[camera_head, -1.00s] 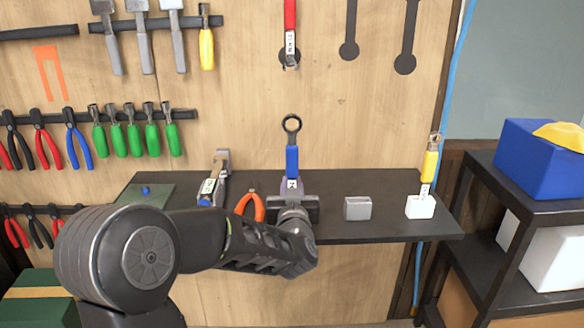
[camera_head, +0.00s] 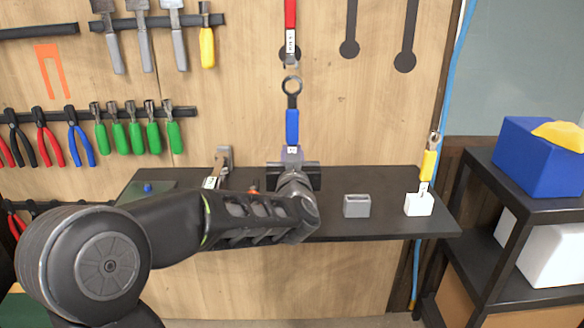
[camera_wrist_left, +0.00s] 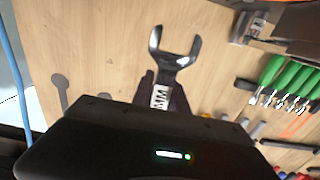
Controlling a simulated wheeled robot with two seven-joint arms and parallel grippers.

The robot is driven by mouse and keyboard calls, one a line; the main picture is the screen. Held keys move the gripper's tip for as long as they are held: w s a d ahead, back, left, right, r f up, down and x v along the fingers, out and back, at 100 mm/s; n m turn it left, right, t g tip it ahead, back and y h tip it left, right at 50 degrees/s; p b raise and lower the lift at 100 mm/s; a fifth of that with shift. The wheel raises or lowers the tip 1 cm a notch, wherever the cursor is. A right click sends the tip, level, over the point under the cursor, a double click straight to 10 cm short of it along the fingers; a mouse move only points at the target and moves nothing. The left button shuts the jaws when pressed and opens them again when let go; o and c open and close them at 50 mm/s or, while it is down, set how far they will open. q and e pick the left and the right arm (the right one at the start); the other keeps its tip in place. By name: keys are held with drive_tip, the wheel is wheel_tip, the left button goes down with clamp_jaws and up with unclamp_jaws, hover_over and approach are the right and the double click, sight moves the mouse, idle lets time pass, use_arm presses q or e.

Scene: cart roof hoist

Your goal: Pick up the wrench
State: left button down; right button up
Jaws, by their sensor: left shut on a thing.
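The blue-handled wrench (camera_head: 292,125) is upright in the head view, with its ring end on top and a white label low on it. My left gripper (camera_head: 292,155) is shut on its lower part and holds it above the shelf, in front of the pegboard. In the left wrist view the wrench's open-jaw end (camera_wrist_left: 174,52) and label stick out past my left gripper (camera_wrist_left: 165,95). My right gripper is not in view.
The black shelf (camera_head: 385,225) carries a grey holder (camera_head: 356,206) and a white holder (camera_head: 418,204) with a yellow-handled wrench (camera_head: 429,163). A red-handled tool (camera_head: 291,20) hangs just above the held wrench. A clamp (camera_head: 220,167) and orange-handled pliers stand left of my gripper, partly hidden by my arm.

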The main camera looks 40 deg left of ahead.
use_arm(q)
drive_tip(key=shift+r, duration=0.95)
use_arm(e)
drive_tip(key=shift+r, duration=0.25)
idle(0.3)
